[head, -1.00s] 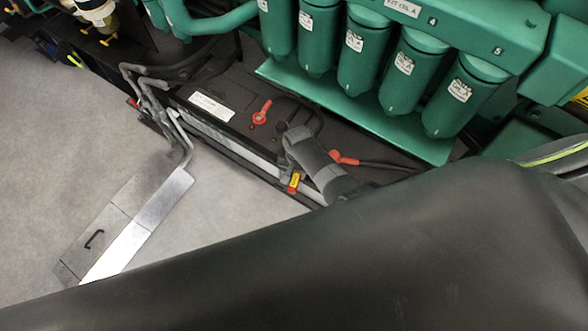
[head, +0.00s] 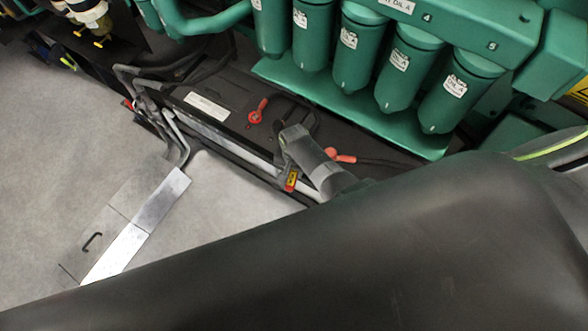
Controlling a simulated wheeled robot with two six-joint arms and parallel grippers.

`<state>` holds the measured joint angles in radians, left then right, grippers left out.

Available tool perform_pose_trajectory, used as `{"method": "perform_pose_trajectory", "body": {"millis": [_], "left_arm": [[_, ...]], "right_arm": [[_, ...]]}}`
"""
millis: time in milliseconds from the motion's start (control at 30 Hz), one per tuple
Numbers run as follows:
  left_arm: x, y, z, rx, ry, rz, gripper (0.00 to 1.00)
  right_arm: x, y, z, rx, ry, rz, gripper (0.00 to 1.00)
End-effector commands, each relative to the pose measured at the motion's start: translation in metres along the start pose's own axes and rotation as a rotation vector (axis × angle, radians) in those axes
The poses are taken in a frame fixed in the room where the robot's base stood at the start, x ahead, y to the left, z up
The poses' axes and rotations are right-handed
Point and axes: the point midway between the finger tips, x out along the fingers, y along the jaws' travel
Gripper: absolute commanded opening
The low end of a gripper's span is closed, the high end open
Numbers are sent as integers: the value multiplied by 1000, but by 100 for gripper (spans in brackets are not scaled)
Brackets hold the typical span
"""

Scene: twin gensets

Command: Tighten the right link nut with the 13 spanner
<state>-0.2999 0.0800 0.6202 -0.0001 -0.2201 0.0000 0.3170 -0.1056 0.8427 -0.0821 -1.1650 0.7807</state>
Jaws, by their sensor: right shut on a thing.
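My right gripper (head: 285,146) reaches down from the lower right to the dark battery tray beneath the green engine filters. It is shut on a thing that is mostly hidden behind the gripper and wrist. A small red and yellow piece (head: 291,180) shows just below the fingers; I cannot tell whether it is part of a spanner. The right link nut cannot be made out. A red terminal cover (head: 257,112) lies left of the gripper, and another red terminal cover (head: 340,156) lies to its right with a dark cable. My left gripper is not in view.
Green filters (head: 400,68) hang above the batteries, over a green ledge (head: 360,118). A pale rail (head: 225,143) runs along the tray's front. Grey pipes (head: 170,120) and a metal floor plate (head: 135,225) are at left. My dark arm covers the lower right.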

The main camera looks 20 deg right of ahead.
Motion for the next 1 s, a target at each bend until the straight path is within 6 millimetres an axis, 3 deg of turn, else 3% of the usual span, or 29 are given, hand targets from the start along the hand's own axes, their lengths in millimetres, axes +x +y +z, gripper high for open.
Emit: {"method": "perform_pose_trajectory", "body": {"millis": [967, 1000], "left_arm": [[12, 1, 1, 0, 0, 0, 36], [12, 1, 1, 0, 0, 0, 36]], "right_arm": [[16, 1, 1, 1, -2, 1, 0], [16, 1, 1, 1, -2, 1, 24]]}}
